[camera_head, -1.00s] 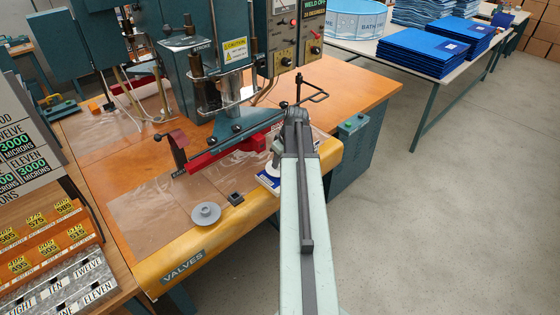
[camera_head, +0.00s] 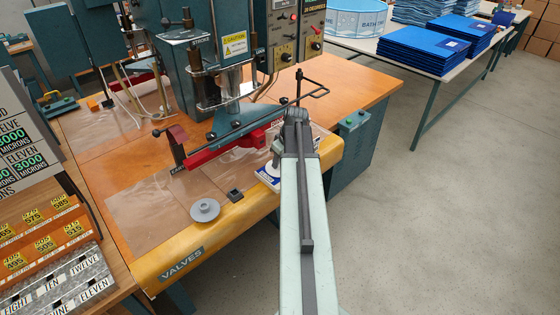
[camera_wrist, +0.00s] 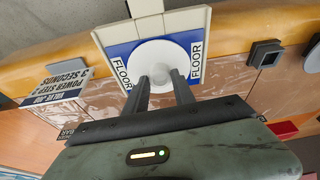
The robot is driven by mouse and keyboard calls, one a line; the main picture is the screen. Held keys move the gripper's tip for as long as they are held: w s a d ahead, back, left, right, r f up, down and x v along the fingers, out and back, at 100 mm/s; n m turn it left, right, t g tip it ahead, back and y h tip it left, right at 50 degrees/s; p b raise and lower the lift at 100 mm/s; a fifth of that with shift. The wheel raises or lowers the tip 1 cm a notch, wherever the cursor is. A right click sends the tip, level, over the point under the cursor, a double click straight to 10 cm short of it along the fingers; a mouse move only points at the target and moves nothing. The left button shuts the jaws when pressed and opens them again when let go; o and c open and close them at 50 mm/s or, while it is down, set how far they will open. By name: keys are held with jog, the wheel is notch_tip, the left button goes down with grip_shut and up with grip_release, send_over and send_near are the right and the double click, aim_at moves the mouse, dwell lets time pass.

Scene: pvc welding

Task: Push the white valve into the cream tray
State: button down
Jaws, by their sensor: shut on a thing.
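The white valve (camera_wrist: 162,58) is a round white disc with a short stem, seen in the wrist view. My gripper (camera_wrist: 160,78) is shut on its stem. The disc lies over the blue floor of the cream tray (camera_wrist: 193,20), between two "FLOOR" labels. I cannot tell whether it touches the tray floor. In the head view the tray (camera_head: 267,183) shows only in part at the table's front edge, with my arm hiding the rest. My gripper is mostly hidden there behind the arm.
A grey disc (camera_head: 205,210) and a small dark square block (camera_head: 235,195) lie on the table left of the tray. A red bar (camera_head: 225,148) and the welding press (camera_head: 205,80) stand behind. Clear sheet covers the table's front left.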

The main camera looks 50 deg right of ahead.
jog(key=shift+f, duration=0.3)
jog(key=c, duration=1)
grip_release()
jog(key=shift+r, duration=0.1)
jog(key=shift+o, duration=0.2)
jog(key=p+v, duration=0.7)
jog(key=shift+r, duration=0.4)
jog(key=shift+s, duration=0.15)
